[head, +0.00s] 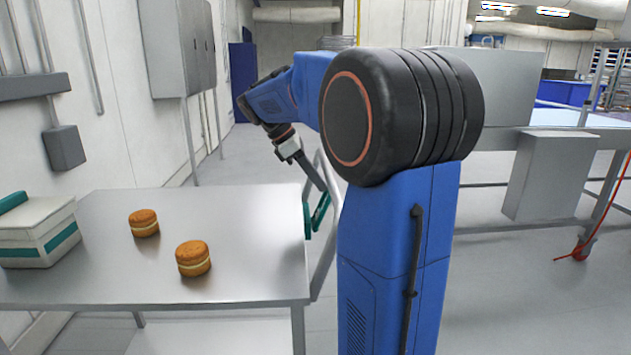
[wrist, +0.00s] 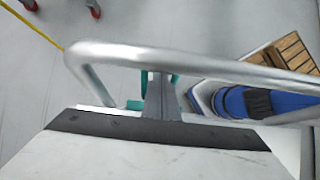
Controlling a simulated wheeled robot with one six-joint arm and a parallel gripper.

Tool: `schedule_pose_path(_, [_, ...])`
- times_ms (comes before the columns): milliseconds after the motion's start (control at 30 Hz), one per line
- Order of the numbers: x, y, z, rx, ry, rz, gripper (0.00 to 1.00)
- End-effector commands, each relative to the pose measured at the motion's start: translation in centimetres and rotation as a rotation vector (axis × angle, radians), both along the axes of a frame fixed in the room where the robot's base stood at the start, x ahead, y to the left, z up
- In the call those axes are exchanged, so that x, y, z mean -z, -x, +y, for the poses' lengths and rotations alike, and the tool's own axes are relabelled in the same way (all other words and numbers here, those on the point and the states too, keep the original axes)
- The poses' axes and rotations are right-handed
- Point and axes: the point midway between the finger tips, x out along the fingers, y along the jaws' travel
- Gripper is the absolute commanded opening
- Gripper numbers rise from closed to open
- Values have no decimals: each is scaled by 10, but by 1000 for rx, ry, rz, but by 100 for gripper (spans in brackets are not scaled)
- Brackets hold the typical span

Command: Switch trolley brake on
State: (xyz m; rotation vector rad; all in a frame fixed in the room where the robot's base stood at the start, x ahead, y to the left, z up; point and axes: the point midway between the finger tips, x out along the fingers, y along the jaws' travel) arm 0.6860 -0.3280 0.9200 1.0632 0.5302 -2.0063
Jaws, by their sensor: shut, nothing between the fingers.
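The metal trolley (head: 110,255) stands at left in the head view. Its bent tube handle (head: 325,265) is at its right end and crosses the wrist view (wrist: 210,64). Teal parts (head: 320,212) sit at that end between trolley top and handle; they look like the brake, but its setting cannot be told. My gripper (head: 322,186) is shut and empty, pointing down just above the teal parts. In the wrist view my gripper (wrist: 160,80) overlaps the handle, with teal (wrist: 135,104) showing beside and behind it. Whether it touches the teal is unclear.
Two filled rounds (head: 144,223) (head: 193,258) and a white and teal box (head: 40,235) are on the trolley top. A workbench with a grey box (head: 555,175) stands at right. Clear floor (head: 520,290) lies between. A yellow line (wrist: 30,25) marks the floor.

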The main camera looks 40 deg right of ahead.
Motion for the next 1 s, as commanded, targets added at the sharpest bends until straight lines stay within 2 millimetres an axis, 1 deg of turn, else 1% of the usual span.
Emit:
schedule_pose_path(133, [0, 2, -2, 1, 0, 0, 0])
schedule_pose_path(333, [2, 11, -14, 2, 1, -1, 0])
schedule_pose_path(667, [2, 10, -14, 0, 0, 0, 0])
schedule_pose_path(833, [-1, 5, -8, -1, 0, 0, 0])
schedule_pose_path(1000, [-9, -8, 7, 0, 0, 0, 0])
